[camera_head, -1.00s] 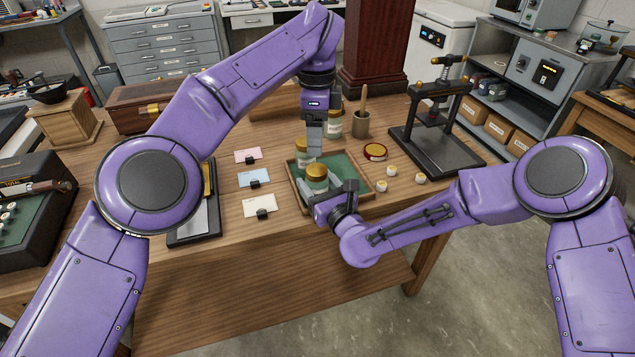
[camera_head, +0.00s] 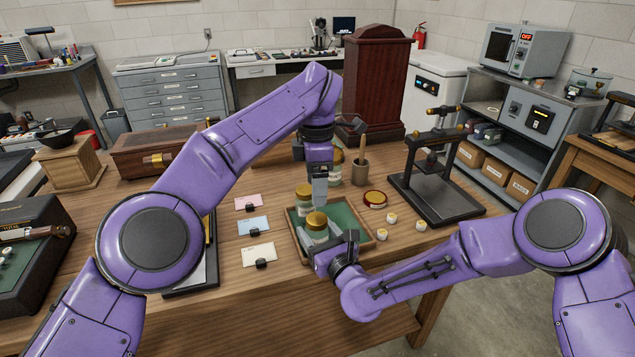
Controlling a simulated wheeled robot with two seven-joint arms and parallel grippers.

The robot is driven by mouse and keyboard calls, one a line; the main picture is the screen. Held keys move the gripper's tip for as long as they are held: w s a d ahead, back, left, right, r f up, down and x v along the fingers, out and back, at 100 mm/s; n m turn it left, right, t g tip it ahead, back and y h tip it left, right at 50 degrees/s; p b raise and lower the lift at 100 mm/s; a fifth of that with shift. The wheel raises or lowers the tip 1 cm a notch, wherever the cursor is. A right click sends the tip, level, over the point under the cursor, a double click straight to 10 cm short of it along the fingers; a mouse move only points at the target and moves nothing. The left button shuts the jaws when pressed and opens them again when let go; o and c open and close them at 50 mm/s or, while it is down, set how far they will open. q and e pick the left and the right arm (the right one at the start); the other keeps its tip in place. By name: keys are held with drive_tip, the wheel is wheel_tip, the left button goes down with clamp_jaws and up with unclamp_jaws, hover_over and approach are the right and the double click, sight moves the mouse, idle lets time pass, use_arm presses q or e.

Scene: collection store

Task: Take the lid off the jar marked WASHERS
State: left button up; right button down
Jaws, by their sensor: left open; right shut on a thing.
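A glass jar with a gold lid (camera_head: 317,221) stands in the front of a wooden tray with a green lining (camera_head: 346,216). My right gripper (camera_head: 320,243) is shut on this jar from the front right. A second gold-lidded jar (camera_head: 303,196) stands behind it in the tray, and a third jar (camera_head: 336,168) stands on the table behind, partly hidden by my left arm. I cannot read any jar's label, so I cannot tell which is marked WASHERS.
A cup with a tool (camera_head: 359,172) and a black press (camera_head: 435,190) stand further back. Coloured cards (camera_head: 253,226) lie to the left.

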sight(316, 217)
use_arm(q)
drive_tip(key=m, duration=1.1)
drive_tip(key=shift+f+m, duration=0.15)
drive_tip(key=shift+m, duration=0.15)
wheel_tip(316, 217, down, 8)
drive_tip(key=shift+r, duration=0.15)
drive_tip(key=c, duration=1.1)
drive_tip(key=n, duration=1.4)
drive_tip(key=shift+n, duration=0.3)
drive_tip(key=n, duration=1.2)
drive_tip(key=shift+r, duration=0.1)
drive_tip(key=n, duration=0.6)
drive_tip(key=shift+n, duration=0.3)
drive_tip(key=n, duration=0.6)
drive_tip(key=shift+w, duration=0.1)
drive_tip(key=n, duration=0.6)
use_arm(e)
drive_tip(key=shift+a, duration=0.1)
use_arm(q)
drive_tip(key=n, duration=0.5)
drive_tip(key=shift+r, duration=0.1)
